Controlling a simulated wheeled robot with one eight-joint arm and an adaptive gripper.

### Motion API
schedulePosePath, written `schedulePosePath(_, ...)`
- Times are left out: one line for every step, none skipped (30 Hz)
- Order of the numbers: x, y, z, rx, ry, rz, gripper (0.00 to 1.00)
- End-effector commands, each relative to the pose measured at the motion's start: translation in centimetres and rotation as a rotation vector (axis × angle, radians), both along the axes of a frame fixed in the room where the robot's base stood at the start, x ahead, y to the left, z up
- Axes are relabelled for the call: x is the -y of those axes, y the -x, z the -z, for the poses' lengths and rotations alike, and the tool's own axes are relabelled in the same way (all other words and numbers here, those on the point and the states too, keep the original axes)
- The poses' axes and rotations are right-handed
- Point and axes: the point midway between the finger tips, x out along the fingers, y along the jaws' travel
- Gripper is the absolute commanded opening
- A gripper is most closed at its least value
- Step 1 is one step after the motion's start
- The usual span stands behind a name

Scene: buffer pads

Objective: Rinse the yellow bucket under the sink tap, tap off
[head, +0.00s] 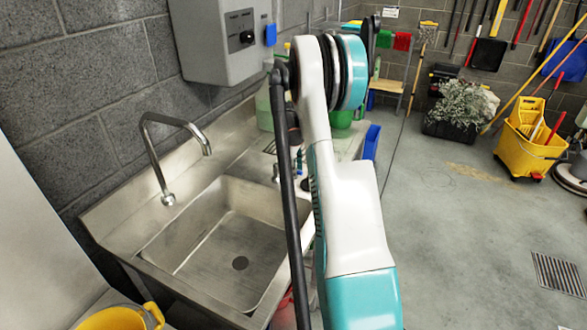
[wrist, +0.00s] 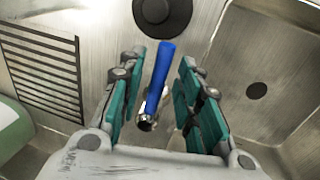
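The sink (head: 190,215) is a steel basin, empty where it shows. Its curved tap spout (head: 178,122) rises at the back left, and no water shows below it. A yellow bucket (head: 112,319) shows only in part at the bottom left edge, left of the sink. In the wrist view, my gripper (wrist: 163,85) is open, with its teal fingers on either side of a blue lever handle (wrist: 160,75) on a chrome fitting. A gap shows on both sides of the handle. In the head view my arm hides the gripper.
A grey wall box (head: 225,40) hangs above the sink. Green bottles (head: 265,105) stand behind my arm. A yellow mop bucket (head: 525,150) and a planter (head: 452,130) stand farther right. The floor (head: 440,230) right of my arm is largely clear.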

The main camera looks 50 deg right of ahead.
Motion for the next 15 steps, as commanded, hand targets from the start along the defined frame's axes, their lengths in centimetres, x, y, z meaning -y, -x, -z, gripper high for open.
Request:
schedulePosePath(0.0, 0.0, -0.01, 0.0, 0.0, 0.0, 0.16)
schedulePosePath(0.0, -0.01, -0.01, 0.0, 0.0, 0.0, 0.09)
schedulePosePath(0.0, 0.0, -0.02, 0.0, 0.0, 0.0, 0.0)
schedulePosePath(-0.01, -0.01, -0.02, 0.0, 0.0, 0.0, 0.0)
schedulePosePath(-0.01, -0.01, -0.02, 0.0, 0.0, 0.0, 0.0)
schedulePosePath(-0.01, -0.01, -0.02, 0.0, 0.0, 0.0, 0.0)
schedulePosePath(-0.01, -0.01, -0.02, 0.0, 0.0, 0.0, 0.0)
schedulePosePath(-0.01, -0.01, -0.02, 0.0, 0.0, 0.0, 0.0)
schedulePosePath(-0.01, -0.01, -0.02, 0.0, 0.0, -0.001, 0.0)
schedulePosePath(0.0, -0.01, -0.02, 0.0, 0.0, -0.002, 0.0)
schedulePosePath(0.01, -0.01, -0.02, 0.0, 0.0, -0.003, 0.0)
schedulePosePath(0.05, -0.02, -0.02, 0.001, 0.0, -0.007, 0.0)
schedulePosePath(0.08, -0.03, -0.02, 0.0, 0.0, -0.012, 0.0)
schedulePosePath(0.14, -0.03, -0.02, 0.0, 0.0, -0.017, 0.0)
schedulePosePath(0.21, -0.04, -0.01, 0.0, 0.0, -0.025, 0.0)
